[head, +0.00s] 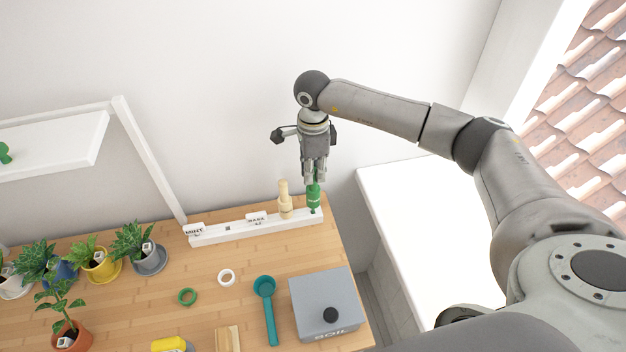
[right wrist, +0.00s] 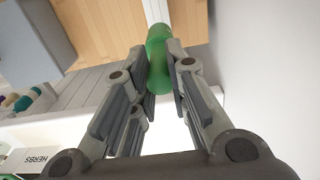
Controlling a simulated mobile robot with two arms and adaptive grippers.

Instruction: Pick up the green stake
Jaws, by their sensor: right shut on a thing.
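The green stake (head: 314,196) is upright at the right end of the white rack (head: 262,230), near the back right corner of the desk. My right gripper (head: 314,180) comes down from above and is shut on the stake's upper part. In the right wrist view the green stake (right wrist: 158,60) sits between the two fingers (right wrist: 160,75). Whether its lower end is still in the rack or just above it, I cannot tell. A cream-coloured stake (head: 285,203) stands in the rack just to the left of it. My left gripper is not in view.
A grey SOIL box (head: 322,290), a teal scoop (head: 268,308) and green (head: 187,297) and white (head: 227,277) rings lie in front of the rack. Potted plants (head: 131,240) stand at the left. The desk's right edge is close to the stake.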

